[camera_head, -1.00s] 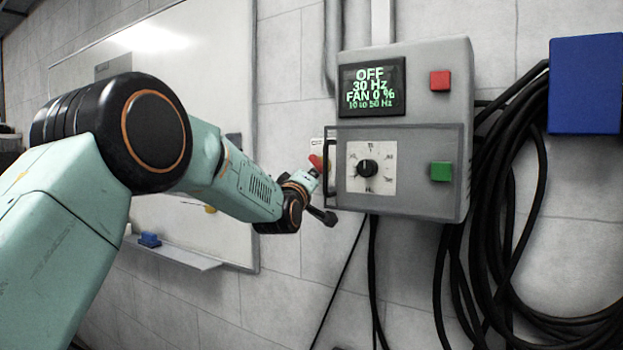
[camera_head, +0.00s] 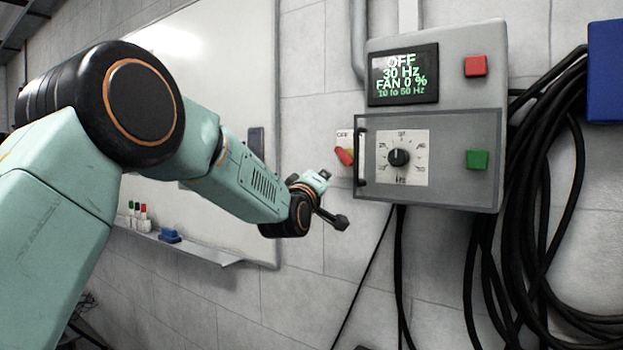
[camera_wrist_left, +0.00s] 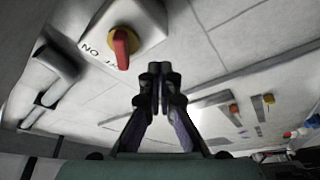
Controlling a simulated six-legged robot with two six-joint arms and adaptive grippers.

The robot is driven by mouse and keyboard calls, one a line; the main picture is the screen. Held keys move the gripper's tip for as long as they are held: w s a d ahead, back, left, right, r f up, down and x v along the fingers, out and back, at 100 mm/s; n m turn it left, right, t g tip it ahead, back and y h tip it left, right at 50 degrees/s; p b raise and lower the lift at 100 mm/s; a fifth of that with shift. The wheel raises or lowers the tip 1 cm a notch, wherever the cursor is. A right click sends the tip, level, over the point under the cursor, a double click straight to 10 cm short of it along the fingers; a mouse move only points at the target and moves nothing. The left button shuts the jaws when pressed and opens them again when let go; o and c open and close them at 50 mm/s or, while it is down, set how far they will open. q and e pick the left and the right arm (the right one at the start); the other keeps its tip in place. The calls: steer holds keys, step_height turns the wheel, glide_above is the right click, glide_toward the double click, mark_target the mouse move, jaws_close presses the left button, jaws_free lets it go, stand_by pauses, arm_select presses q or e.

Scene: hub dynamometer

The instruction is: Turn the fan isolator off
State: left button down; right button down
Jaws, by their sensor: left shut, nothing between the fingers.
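The fan isolator (camera_head: 345,152) is a small pale box on the wall, just left of the grey control cabinet, with a red handle on a yellow base. Its handle sits diagonally in the head view. In the left wrist view the red handle (camera_wrist_left: 122,48) shows at upper left, beside ON/OFF lettering that is only partly readable. My left gripper (camera_head: 341,222) is below the isolator and apart from it. In the wrist view its fingers (camera_wrist_left: 153,70) are together and empty, to the right of the handle. My right gripper is not in view.
The grey cabinet (camera_head: 460,135) has a display reading OFF, 30 Hz, FAN 0 %, a dial (camera_head: 398,157) behind a framed cover with a handle, a red button (camera_head: 475,66) and a green button (camera_head: 477,159). Black cables (camera_head: 535,200) hang at right. A whiteboard (camera_head: 185,60) is at left.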

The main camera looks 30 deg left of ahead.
arm_select(q)
steer(key=s+r, duration=0.1)
steer(key=s, duration=0.5)
steer(key=shift+s+d+r+b, duration=0.2)
steer(key=shift+d+r+b, duration=0.15)
steer(key=shift+d, duration=0.1)
steer(key=shift+w+a+f, duration=0.1)
steer(key=shift+a+f, duration=0.05)
